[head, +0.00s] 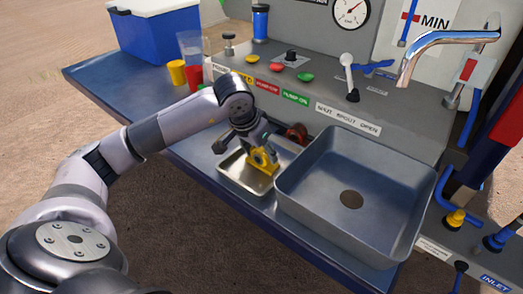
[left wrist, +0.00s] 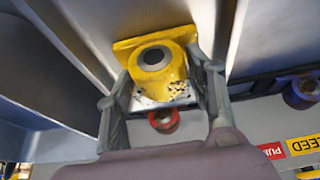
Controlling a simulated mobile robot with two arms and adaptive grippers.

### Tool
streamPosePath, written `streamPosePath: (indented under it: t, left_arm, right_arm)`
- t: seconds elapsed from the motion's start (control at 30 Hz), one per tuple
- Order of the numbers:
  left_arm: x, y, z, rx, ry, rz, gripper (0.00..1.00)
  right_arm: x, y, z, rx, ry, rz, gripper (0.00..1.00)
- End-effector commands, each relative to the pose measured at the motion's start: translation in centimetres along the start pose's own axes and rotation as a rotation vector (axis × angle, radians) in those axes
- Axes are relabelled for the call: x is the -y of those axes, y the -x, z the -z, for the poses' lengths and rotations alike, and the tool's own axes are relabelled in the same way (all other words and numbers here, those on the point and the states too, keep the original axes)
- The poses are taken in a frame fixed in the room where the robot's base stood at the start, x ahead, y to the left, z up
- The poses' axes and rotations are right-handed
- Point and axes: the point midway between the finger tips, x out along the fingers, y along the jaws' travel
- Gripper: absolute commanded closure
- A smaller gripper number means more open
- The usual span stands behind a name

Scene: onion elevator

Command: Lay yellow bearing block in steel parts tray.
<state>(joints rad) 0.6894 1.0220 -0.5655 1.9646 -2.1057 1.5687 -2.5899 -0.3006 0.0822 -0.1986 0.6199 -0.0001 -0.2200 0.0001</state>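The yellow bearing block (head: 263,161) is low inside the steel parts tray (head: 228,170), in the part nearer the sink; I cannot tell whether it touches the tray floor. My left gripper (head: 252,146) reaches down over it from the back left. In the left wrist view the block (left wrist: 160,70) sits between the two fingers of the left gripper (left wrist: 165,98), with a finger close against each side, and the gripper looks shut on it. My right gripper is in neither view.
A steel sink basin (head: 350,235) stands right of the tray, under a faucet (head: 430,42). A red round part (head: 297,132) is behind the tray. A yellow cup (head: 177,73), a red cup (head: 193,75) and a blue cooler (head: 155,35) stand at the back left. The counter's left front is clear.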

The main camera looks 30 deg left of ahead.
Motion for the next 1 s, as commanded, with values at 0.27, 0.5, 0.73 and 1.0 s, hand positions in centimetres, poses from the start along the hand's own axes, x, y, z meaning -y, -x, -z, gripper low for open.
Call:
streamPosePath:
  t: [0.27, 0.5, 0.73, 1.0]
  left_arm:
    - [0.0, 0.0, 0.0, 0.001, 0.0, 0.0, 0.37]
    - [0.0, 0.3, 0.1, 0.001, 0.0, 0.0, 0.37]
    - [0.1, 3.6, 0.2, -0.004, -0.001, 0.003, 0.37]
    - [0.0, 9.4, 0.2, -0.004, -0.001, 0.002, 0.37]
  right_arm:
    - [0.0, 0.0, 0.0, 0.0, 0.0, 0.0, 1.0]
    - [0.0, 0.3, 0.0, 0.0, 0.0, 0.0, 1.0]
    - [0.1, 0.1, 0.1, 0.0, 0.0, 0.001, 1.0]
    - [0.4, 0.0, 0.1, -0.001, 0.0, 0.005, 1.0]
